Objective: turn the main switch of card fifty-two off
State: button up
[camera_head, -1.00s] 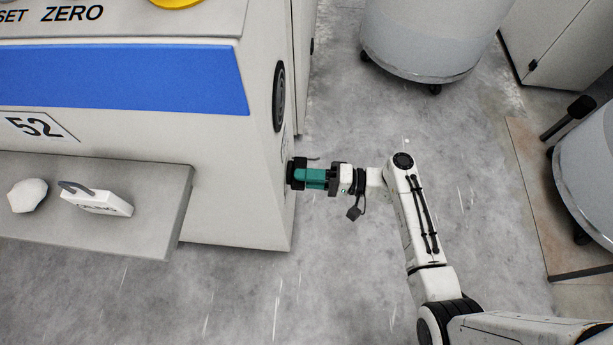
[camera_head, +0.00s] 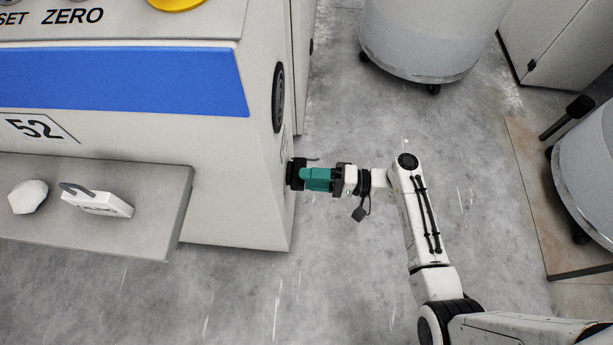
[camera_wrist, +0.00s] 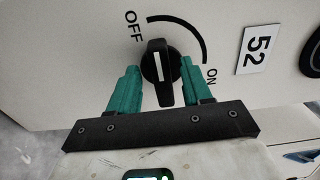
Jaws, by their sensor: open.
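The main switch (camera_wrist: 159,70) is a black rotary knob with a white mark on the pale side panel of the machine. In the wrist view its bar stands nearly upright, in line with the OFF end of the printed arc; ON is at the arc's other end, to the right. A plate reading 52 (camera_wrist: 258,50) is beside it and also shows on the machine front (camera_head: 36,127). My gripper (camera_wrist: 159,66) is open, its teal fingers either side of the knob with visible gaps. In the head view my gripper (camera_head: 305,178) is just off the switch's black body (camera_head: 295,172).
A grey shelf (camera_head: 150,215) juts from the machine front, bearing a pale lump (camera_head: 28,197) and a white block with a grey handle (camera_head: 97,203). Grey drums stand at the top (camera_head: 420,40) and right edge (camera_head: 590,170). The floor below my gripper is clear.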

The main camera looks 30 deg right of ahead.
jog(key=p+v, duration=0.1)
jog(key=v, duration=0.8)
jog(key=shift+s+d, duration=0.2)
jog(key=s+a+f+n+g+h, duration=0.4)
jog(key=s+f+g, duration=0.1)
jog(key=s+g, duration=0.25)
jog(key=s+d+r+n+g+h, duration=0.25)
jog(key=s+r+h, duration=0.25)
jog(key=s+h, duration=0.25)
notch_tip(320, 180, up, 35)
jog(key=d+h+p, duration=0.1)
jog(key=h+p, duration=0.2)
jog(key=p, duration=2.8)
jog(key=shift+s+d+p, duration=0.2)
jog(key=shift+s+p, duration=0.1)
jog(key=shift+s, duration=0.05)
